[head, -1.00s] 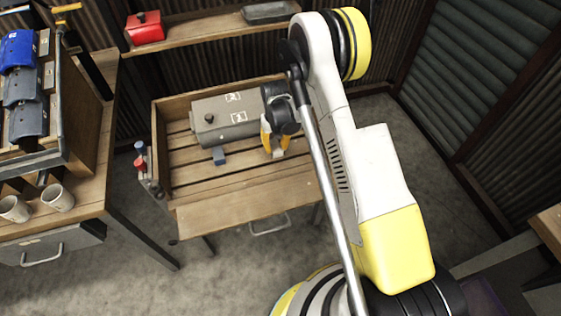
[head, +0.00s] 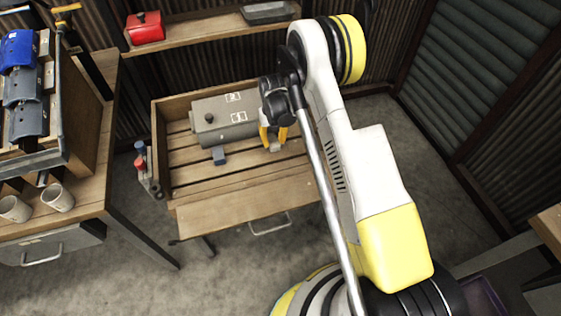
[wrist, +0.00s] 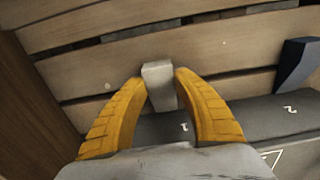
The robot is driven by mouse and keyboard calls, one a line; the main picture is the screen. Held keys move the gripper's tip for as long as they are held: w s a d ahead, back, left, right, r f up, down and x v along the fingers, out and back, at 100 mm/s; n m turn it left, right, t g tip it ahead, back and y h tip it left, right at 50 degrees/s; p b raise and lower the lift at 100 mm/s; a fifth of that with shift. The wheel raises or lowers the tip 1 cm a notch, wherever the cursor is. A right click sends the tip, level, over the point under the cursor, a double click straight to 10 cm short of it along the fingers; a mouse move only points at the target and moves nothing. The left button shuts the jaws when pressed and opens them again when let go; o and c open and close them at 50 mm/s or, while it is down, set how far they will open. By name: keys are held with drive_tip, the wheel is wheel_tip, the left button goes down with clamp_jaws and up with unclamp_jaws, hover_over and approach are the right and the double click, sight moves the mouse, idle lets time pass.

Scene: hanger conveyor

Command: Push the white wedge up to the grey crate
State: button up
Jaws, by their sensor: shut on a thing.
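The white wedge (wrist: 158,84) lies on the slatted wooden bench between the yellow fingers of my gripper (wrist: 160,92), which are shut on it. In the head view my gripper (head: 274,136) points down at the right end of the grey crate (head: 215,112), and only a little of the wedge shows. In the wrist view the wedge's lower end is at the near edge of the crate (wrist: 255,116), marked 1 and 2. I cannot tell whether they touch, as the fingers partly hide the spot.
A small blue-grey wedge (head: 219,155) sits at the front of the crate, left of my gripper. The wooden bench (head: 240,197) has raised walls at its back and left. Its front boards are clear. A shelf (head: 205,32) with a red box (head: 145,28) is behind.

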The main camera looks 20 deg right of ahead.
drive_tip(key=shift+w, duration=0.1)
drive_tip(key=o, duration=1)
drive_tip(key=shift+r, duration=0.1)
wheel_tip(320, 180, up, 12)
